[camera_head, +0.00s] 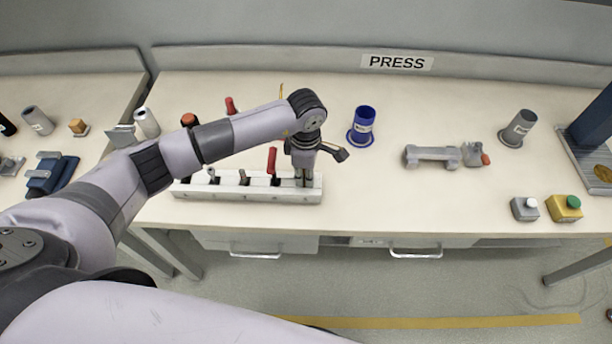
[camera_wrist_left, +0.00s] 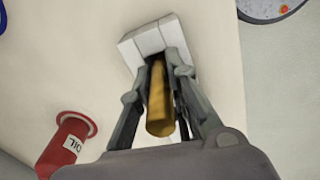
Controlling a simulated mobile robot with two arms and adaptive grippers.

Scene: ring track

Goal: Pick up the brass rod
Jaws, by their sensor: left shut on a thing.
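The brass rod (camera_wrist_left: 159,105) shows in the left wrist view as a gold cylinder between the two fingers of my left gripper (camera_head: 304,177). The fingers are shut on it. Its far end meets a white block-like part in that view, and I cannot tell whether it is still seated there. In the head view the gripper points down at the right end of the white rack (camera_head: 225,192), and the rod is hidden behind the fingers. My right gripper is not in view.
A red-handled tool (camera_head: 272,160) stands in the rack close to the left of the gripper. A blue cup (camera_head: 364,122) stands to its right. A grey clamp-like part (camera_head: 432,155) lies farther right. The bench between the cup and rack is clear.

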